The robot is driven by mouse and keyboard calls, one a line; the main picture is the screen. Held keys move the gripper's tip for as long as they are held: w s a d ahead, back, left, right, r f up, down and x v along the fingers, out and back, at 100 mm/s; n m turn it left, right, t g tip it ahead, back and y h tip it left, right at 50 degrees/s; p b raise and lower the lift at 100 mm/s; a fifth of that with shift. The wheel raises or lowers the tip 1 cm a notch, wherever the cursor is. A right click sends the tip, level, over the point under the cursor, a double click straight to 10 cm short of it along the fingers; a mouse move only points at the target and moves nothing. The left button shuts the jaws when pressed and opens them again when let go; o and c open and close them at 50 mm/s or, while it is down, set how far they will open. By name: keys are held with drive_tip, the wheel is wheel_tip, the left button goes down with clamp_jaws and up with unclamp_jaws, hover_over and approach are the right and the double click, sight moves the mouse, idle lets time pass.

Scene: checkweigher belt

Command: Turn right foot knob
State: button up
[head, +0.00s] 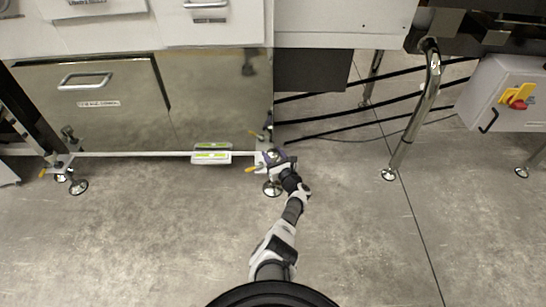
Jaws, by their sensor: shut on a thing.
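The right foot (272,189) of the steel cabinet frame stands on the floor at the cabinet's lower right corner. Its round metal pad shows under the bracket. A small yellow lever (252,169) sticks out to the left of it. My gripper (276,160) is at this corner, just above the foot, shut on the right foot knob. The knob is mostly hidden by my gripper, and how far it is turned cannot be seen. My arm reaches up to it from the bottom middle of the head view.
The steel cabinet (120,112) is above and left, with a low rail (130,154) and a green-and-white box (211,153) on it. The left foot (78,187) stands far left. A chrome leg (400,145) stands right. The concrete floor in front is clear.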

sight(276, 158)
drive_tip(key=shift+r+n+g+y, duration=0.1)
drive_tip(key=shift+n+g+y, duration=0.35)
drive_tip(key=shift+y, duration=0.25)
drive_tip(key=o, duration=1)
drive_tip(key=shift+a, duration=0.1)
drive_tip(key=shift+c, duration=0.2)
drive_tip(key=p+v, duration=0.4)
drive_tip(key=v, duration=0.2)
drive_tip(key=shift+s+r, duration=0.1)
drive_tip(key=shift+s, duration=0.1)
drive_tip(key=shift+s+d, duration=0.4)
drive_tip(key=shift+s, duration=0.05)
